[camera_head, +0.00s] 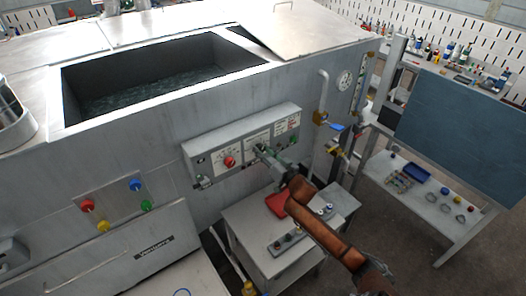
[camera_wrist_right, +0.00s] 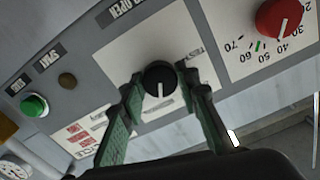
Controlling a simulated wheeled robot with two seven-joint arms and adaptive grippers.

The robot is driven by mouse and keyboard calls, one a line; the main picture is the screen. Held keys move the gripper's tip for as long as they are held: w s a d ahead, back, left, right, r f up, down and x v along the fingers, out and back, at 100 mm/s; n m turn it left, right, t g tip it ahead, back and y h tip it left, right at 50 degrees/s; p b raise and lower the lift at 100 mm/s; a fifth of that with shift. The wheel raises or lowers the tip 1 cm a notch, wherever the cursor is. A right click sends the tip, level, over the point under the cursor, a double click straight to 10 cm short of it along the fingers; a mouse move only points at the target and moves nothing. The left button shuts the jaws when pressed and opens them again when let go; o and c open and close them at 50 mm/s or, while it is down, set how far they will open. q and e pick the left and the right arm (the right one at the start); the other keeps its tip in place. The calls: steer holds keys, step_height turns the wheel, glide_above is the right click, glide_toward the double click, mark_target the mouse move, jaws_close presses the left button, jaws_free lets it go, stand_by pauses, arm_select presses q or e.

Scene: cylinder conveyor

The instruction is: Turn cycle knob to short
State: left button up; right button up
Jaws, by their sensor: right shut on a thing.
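The grey control panel (camera_head: 203,164) is on the front of the big metal machine. The cycle knob (camera_wrist_right: 160,78) is black and round, with a white pointer line toward the bottom of the right wrist view. My right gripper (camera_head: 259,149) reaches the panel from the lower right. In the right wrist view my right gripper (camera_wrist_right: 158,82) has its two green-padded fingers on either side of the knob, shut on it. I cannot read the marks around this knob. My left gripper is not in view.
A red dial (camera_wrist_right: 280,18) with numbers sits beside the knob. A green button (camera_wrist_right: 34,105) and a brown button (camera_wrist_right: 67,80) are on its other side. A small grey table (camera_head: 243,222) stands under the panel. Blue-handled valve piping (camera_head: 328,122) is at the right.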

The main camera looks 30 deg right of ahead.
steer(key=n, duration=0.2)
steer(key=shift+n+p, duration=0.3)
steer(key=n, duration=0.2)
steer(key=shift+n, duration=0.3)
steer(key=n, duration=0.6)
stand_by(0.3)
steer(key=o, duration=1.2)
steer(key=shift+c, duration=0.2)
steer(key=shift+s, duration=0.1)
